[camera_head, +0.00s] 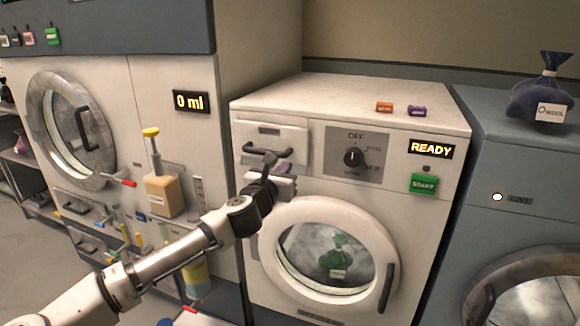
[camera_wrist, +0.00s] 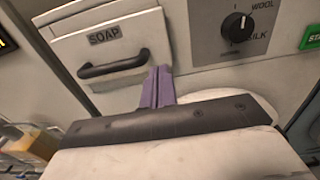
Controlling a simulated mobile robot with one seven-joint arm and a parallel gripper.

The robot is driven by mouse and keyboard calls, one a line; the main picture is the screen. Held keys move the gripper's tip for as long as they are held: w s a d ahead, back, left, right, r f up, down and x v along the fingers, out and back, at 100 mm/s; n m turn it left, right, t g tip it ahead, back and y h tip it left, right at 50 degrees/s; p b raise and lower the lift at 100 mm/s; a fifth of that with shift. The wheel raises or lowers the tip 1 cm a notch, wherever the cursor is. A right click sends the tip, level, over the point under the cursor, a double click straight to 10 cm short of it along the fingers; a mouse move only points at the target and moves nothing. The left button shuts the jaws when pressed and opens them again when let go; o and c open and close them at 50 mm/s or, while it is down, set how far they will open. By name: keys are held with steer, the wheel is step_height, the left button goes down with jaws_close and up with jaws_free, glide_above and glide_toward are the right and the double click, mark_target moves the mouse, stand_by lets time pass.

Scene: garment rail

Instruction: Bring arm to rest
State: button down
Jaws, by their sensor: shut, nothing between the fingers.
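My gripper (camera_head: 272,163) is in front of the white washing machine (camera_head: 420,250), close to the handle of its soap drawer (camera_head: 270,131). In the wrist view its purple fingers (camera_wrist: 158,88) are together with nothing between them. The SOAP drawer (camera_wrist: 103,45) and its dark handle show just left of and beyond the fingers; I cannot tell whether they touch. My arm reaches up from the lower left in the head view, partly bent.
The round door (camera_head: 300,225) is closed with a green bag (camera_head: 342,257) behind its glass. Dial (camera_head: 354,157) and green START button (camera_head: 423,184) are to the right. A dispenser with bottle (camera_head: 163,193) stands left. A teal machine (camera_head: 510,160) stands right.

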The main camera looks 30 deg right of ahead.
steer(key=shift+b+v, duration=0.35)
steer(key=shift+v, duration=1.6)
steer(key=shift+s+r, duration=0.1)
